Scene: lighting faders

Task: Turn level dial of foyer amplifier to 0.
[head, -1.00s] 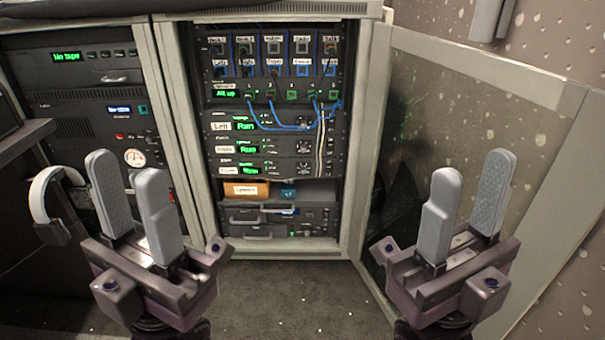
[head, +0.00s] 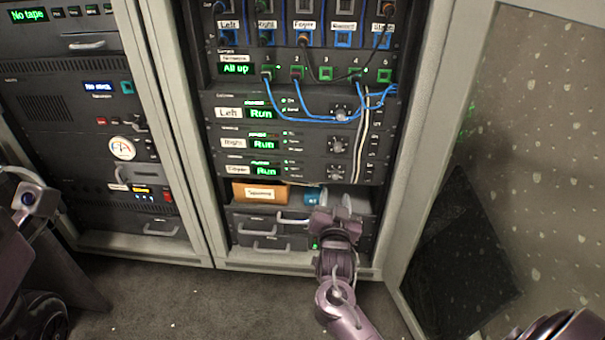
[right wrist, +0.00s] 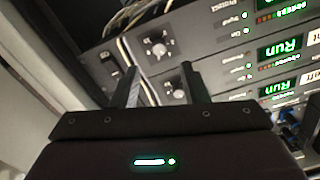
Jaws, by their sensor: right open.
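The foyer amplifier (head: 237,170) is the lowest of three stacked amplifiers in the rack, its display lit "Run". Its level dial (head: 336,172) is at the right of its panel, just above my right gripper. The setting is too small to read. My right gripper (head: 335,198) is open and empty in front of the rack's lower part. In the right wrist view, the picture is turned over; a dial, seemingly the foyer one (right wrist: 157,47), shows just beyond and between the open fingertips (right wrist: 161,72). My left gripper's fingers are out of view.
The dials of the left amplifier (head: 341,113) and right amplifier (head: 337,145) sit close above. White cables (head: 365,135) hang just right of the dials. Below are an orange box (head: 259,193) and a drawer handle (head: 259,246). The open cabinet door (head: 445,150) stands at right.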

